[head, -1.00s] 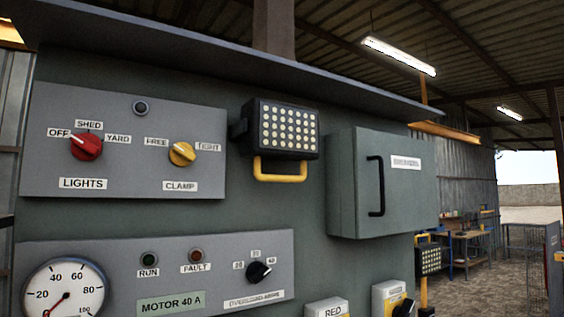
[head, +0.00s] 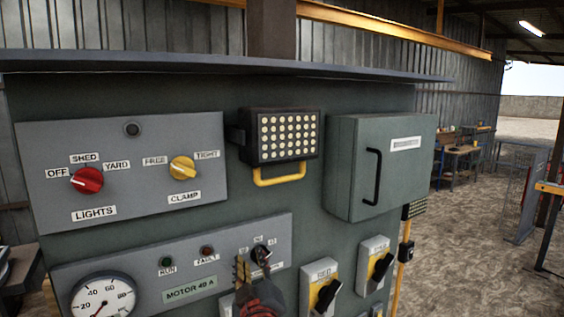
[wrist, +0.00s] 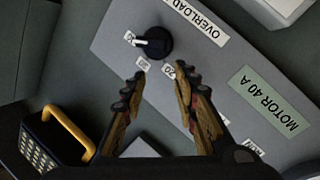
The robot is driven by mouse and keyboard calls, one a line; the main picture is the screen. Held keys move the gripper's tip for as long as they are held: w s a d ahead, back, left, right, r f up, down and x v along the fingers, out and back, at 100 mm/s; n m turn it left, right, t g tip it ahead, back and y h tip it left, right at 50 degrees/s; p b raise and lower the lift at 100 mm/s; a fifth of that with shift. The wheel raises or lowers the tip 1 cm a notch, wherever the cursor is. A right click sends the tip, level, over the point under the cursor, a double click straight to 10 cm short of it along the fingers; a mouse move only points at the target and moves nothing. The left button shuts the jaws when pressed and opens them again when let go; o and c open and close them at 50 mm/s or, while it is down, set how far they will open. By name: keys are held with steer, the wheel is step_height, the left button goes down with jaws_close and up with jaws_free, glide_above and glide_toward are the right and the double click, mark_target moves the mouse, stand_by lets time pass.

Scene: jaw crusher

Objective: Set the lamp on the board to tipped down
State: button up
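The lamp (head: 285,136) on the board is a black box with a grid of pale LEDs on its face. A yellow handle (head: 280,176) hangs below it. It sits at the top middle of the board (head: 285,215), its face turned outward. In the wrist view the lamp (wrist: 40,156) and its yellow handle (wrist: 70,128) show at the lower left, partly cut off. My gripper (head: 252,262) is at the bottom of the head view, below the lamp and apart from it. In the wrist view my gripper (wrist: 162,76) has its fingers spread and empty, near the black overload knob (wrist: 154,42).
A grey cabinet (head: 390,165) with a black handle sticks out right of the lamp. The lights and clamp panel (head: 125,180) is on the left. Black rotary switches (head: 328,295) sit lower right. A roof ledge (head: 220,67) juts out above.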

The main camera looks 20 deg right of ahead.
step_height(320, 180, up, 8)
steer(key=d+t+h+p, duration=0.1)
steer(key=d+h+p, duration=0.1)
steer(key=h+p, duration=0.3)
steer(key=g+h+p, duration=0.1)
steer(key=h+p, duration=0.5)
steer(key=p, duration=0.2)
glide_toward(282, 180)
steer(key=w+d, duration=0.1)
steer(key=w, duration=0.2)
steer(key=shift+m, duration=0.4)
steer(key=shift+s+r+p+x, duration=0.15)
steer(key=shift+p+x, duration=0.35)
steer(key=shift+x, duration=1.5)
steer(key=shift+s+r+p+x, duration=0.15)
steer(key=shift+p+x, duration=0.3)
steer(key=shift+x, duration=1.55)
steer(key=shift+d, duration=0.2)
steer(key=c, duration=0.3)
steer(key=c, duration=0.4)
steer(key=shift+f, duration=0.1)
jaws_close()
